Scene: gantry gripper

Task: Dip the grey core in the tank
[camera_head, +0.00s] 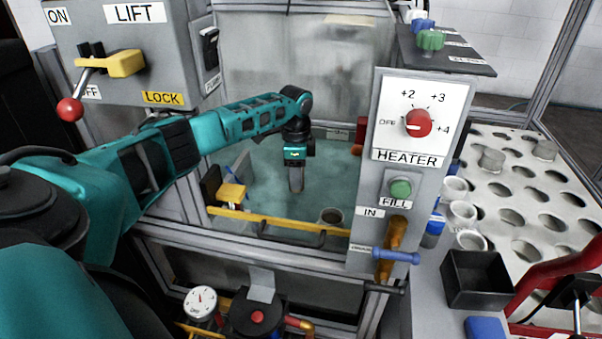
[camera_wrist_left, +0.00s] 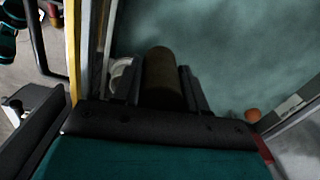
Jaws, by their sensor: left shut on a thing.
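My left gripper (camera_head: 296,185) reaches in over the tank and points down above the blue-green liquid (camera_head: 338,180). It is shut on a core, a dark cylinder (camera_wrist_left: 163,76) that shows between the two black fingers in the left wrist view. In that view it looks brown-grey in shadow. In the head view the fingers hide most of it, and I cannot tell whether its lower end touches the liquid. The tank's yellow front rail (camera_head: 275,221) is nearer than the gripper. My right gripper is not in view.
The heater panel (camera_head: 419,117) with its red knob stands right of the tank. The LIFT box (camera_head: 125,50) with its red-balled lever is at upper left. A perforated white table (camera_head: 560,198) and a black bin (camera_head: 477,279) are at right.

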